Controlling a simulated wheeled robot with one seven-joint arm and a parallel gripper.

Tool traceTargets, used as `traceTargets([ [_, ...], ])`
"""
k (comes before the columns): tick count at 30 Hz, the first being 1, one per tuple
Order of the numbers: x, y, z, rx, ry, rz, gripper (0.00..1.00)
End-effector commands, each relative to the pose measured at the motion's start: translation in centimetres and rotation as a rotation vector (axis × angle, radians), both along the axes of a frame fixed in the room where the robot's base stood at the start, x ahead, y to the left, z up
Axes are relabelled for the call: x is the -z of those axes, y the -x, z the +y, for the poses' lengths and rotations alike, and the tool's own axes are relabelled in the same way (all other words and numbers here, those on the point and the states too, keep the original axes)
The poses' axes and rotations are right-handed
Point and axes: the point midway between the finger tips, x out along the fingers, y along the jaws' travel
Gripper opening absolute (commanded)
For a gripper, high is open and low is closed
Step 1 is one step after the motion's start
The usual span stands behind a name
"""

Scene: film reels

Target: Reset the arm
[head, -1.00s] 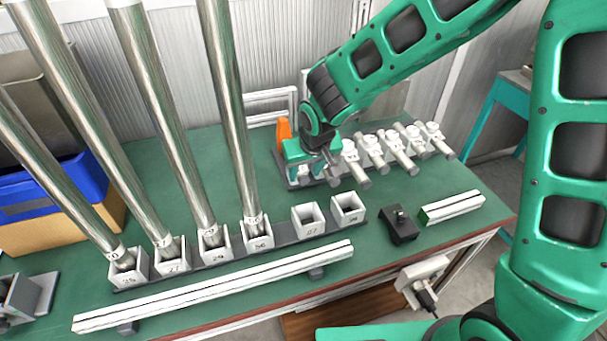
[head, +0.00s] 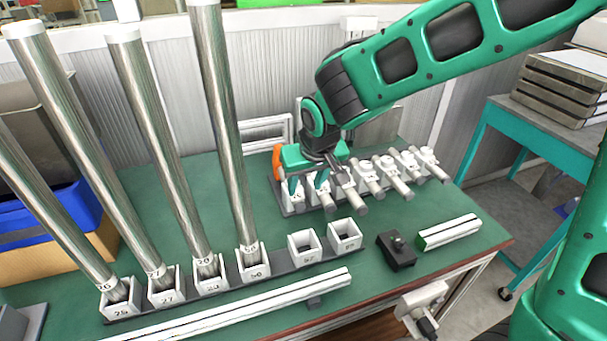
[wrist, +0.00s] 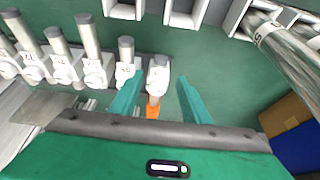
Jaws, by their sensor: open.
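My green arm reaches over the green table from the right in the head view. My gripper (head: 309,188) points down at the left end of a rack of short grey cylinders in white holders. Its two teal fingers are apart. In the wrist view my gripper (wrist: 160,98) is open, with one white holder and its cylinder (wrist: 157,78) showing between the fingertips. Whether the fingers touch it cannot be told. The other short cylinders (head: 403,186) lie tilted in the row to the right in the head view. An orange part (head: 278,160) stands behind the rack's left end.
Several long metal tubes (head: 228,130) lean in numbered white sockets at the left. Two sockets (head: 345,234) are empty. A long white bar (head: 240,303), a small black block (head: 396,249) and a short white bar (head: 449,232) lie in front. A blue bin (head: 60,210) is at the left.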

Motion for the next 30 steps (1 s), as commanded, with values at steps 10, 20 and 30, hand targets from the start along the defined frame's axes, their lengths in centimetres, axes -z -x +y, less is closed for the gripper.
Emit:
traceTargets([
  [10,-1.1,0.0,-6.3,0.094,0.041,0.020,0.43],
  [20,-4.1,7.6,-25.8,0.435,0.106,0.160,0.43],
  [30,-4.9,23.0,-36.1,0.761,-0.007,0.360,0.43],
])
